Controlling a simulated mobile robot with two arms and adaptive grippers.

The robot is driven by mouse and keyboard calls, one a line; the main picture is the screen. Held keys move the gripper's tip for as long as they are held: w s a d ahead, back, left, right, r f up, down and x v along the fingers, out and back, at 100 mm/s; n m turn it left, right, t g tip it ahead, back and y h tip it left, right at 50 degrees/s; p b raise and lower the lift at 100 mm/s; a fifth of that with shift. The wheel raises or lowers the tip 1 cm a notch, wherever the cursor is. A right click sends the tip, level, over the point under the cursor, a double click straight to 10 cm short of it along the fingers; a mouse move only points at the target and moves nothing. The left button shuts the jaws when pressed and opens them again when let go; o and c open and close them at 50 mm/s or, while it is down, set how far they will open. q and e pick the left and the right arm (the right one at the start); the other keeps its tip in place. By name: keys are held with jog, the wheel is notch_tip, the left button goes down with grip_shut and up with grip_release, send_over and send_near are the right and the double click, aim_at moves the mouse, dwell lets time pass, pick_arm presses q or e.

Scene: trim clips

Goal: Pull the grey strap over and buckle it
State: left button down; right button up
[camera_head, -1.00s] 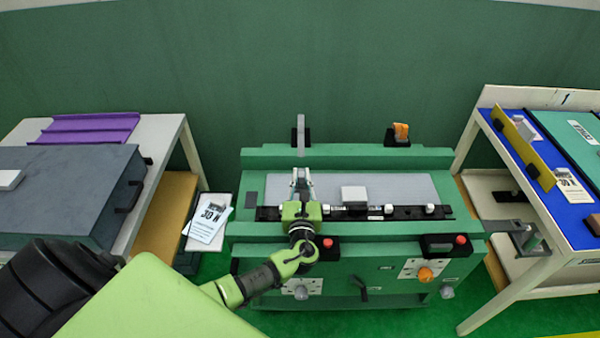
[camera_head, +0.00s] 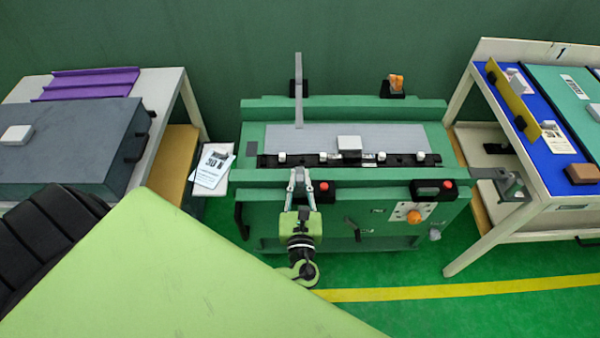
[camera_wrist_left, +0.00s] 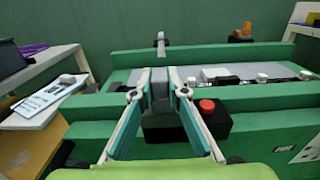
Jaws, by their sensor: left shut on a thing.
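The grey strap (camera_head: 299,95) shows as a long narrow strip, running from above the black mount at the machine's back edge down over the grey plate (camera_head: 390,137). It also shows at the back in the left wrist view (camera_wrist_left: 160,45). My left gripper (camera_head: 300,172) is at the machine's front edge, in line with the strap. In the left wrist view its fingertips (camera_wrist_left: 160,84) are shut on a grey piece that looks like the strap's end. I cannot trace the join between this piece and the strip. My right gripper is not in view.
A black rail (camera_head: 326,160) with white knobs and a white block (camera_head: 349,143) runs along the plate's front. A red button (camera_head: 324,186) is just right of my left gripper. An orange part (camera_head: 397,82) stands at the back right. Tables flank the machine.

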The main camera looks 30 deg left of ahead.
pick_arm(q)
jog(key=shift+s+d+f, duration=0.25)
jog(key=shift+s+f, duration=0.05)
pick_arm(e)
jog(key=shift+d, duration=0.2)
pick_arm(q)
jog(key=c, duration=2)
grip_release()
jog(key=shift+o, duration=0.2)
jog(key=shift+s+r, duration=0.2)
jog(key=shift+r, duration=0.1)
jog(key=shift+w, duration=0.1)
jog(key=shift+f, duration=0.1)
jog(key=v, duration=1.2)
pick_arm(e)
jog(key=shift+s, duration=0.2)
